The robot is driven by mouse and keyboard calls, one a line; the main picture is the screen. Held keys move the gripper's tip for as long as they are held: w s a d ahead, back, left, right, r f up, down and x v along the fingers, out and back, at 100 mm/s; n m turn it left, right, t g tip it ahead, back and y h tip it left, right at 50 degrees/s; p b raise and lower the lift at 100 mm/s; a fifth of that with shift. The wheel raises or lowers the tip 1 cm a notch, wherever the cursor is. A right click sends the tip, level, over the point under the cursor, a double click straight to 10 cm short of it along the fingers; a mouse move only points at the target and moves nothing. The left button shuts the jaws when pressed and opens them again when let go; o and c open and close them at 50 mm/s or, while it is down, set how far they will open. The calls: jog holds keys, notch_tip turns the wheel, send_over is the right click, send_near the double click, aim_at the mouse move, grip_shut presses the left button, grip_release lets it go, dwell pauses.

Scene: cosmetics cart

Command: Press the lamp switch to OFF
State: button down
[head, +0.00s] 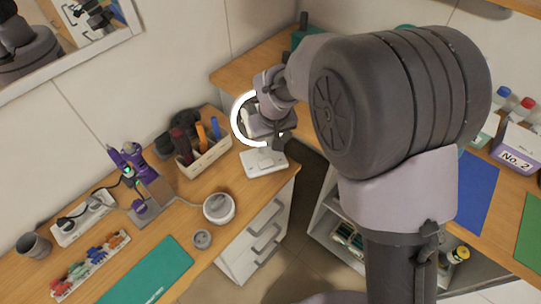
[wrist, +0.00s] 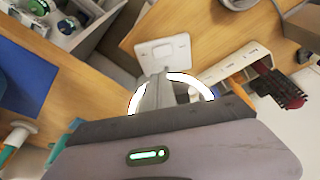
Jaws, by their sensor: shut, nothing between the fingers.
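The lamp has a glowing white ring (head: 237,120) and a flat white base (head: 264,163) near the corner of the wooden counter. In the wrist view, the lit ring (wrist: 202,88) and the base (wrist: 177,50) also show. My gripper (head: 279,146) is shut and empty, pointing down in front of the ring, just above the base; contact cannot be told. In the wrist view, the closed fingers (wrist: 158,76) overlap the ring, with the base beyond their tips. The switch is too small to make out clearly; small marks show on the base.
A bin of brushes and tools (head: 205,158) stands left of the lamp. A round white container (head: 219,208) and a purple tool holder (head: 150,195) are farther left. White drawers (head: 258,240) lie below the counter edge. A blue mat (head: 475,190) is at the right.

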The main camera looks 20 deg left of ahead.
aim_at(270, 162)
jog(key=b+x, duration=0.1)
jog(key=x, duration=0.3)
jog(key=b+x, duration=0.2)
jog(key=x, duration=0.2)
jog(key=b+x, duration=0.2)
jog(key=x, duration=0.3)
jog(key=shift+s+d+f, duration=0.3)
jog(key=shift+s+d, duration=0.05)
jog(key=shift+d, duration=0.05)
jog(key=shift+f+b, duration=0.3)
